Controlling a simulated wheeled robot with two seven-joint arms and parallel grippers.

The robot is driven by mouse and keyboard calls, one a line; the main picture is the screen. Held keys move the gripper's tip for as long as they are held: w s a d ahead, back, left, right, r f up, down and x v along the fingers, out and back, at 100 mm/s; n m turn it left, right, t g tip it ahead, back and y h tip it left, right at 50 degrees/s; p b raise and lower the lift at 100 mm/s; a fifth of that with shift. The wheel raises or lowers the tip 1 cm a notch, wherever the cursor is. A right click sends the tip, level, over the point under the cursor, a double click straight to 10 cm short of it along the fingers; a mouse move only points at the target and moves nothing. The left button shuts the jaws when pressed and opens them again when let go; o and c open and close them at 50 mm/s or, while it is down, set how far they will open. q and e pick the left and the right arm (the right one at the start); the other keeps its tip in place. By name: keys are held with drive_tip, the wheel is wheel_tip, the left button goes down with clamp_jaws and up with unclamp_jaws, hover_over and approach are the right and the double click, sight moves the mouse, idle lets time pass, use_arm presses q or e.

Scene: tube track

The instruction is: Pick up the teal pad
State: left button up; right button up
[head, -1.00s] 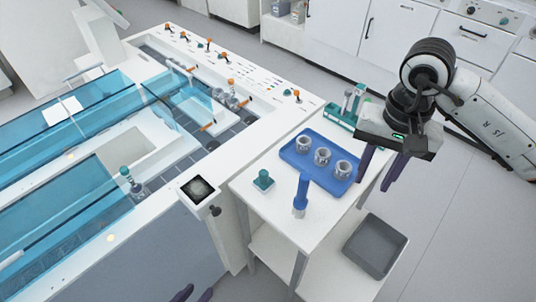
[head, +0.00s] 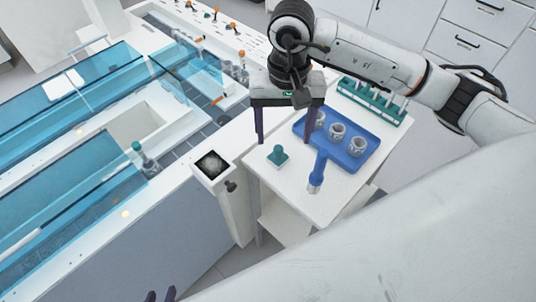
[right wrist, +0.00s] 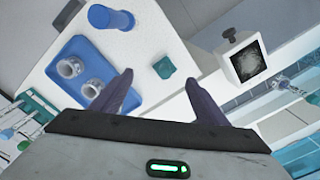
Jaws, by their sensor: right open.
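My right gripper (head: 286,140) is open and empty above the table, fingers pointing down, apart from the pad. In the right wrist view the pad (right wrist: 164,67) shows uncovered between and just beyond the open fingertips (right wrist: 160,80). Only the two dark fingertips of my left gripper (head: 160,296) show at the bottom edge of the head view, parted and with nothing seen between them.
A blue tray (head: 368,158) with several metal-grey cups is beside the pad. A blue upright bottle (head: 317,172) stands in front. A teal rack (head: 372,103) stands at the back. A post with a dark screen (head: 211,164) and the blue-covered machine are to the left.

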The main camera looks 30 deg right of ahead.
sight(279, 147)
drive_tip(key=f, duration=0.5)
drive_tip(key=f+p, duration=0.1)
drive_tip(key=f, duration=0.1)
drive_tip(key=shift+w+a+f, duration=0.2)
drive_tip(key=shift+w+a, duration=0.1)
drive_tip(key=shift+a, duration=0.1)
drive_tip(key=c, duration=1.1)
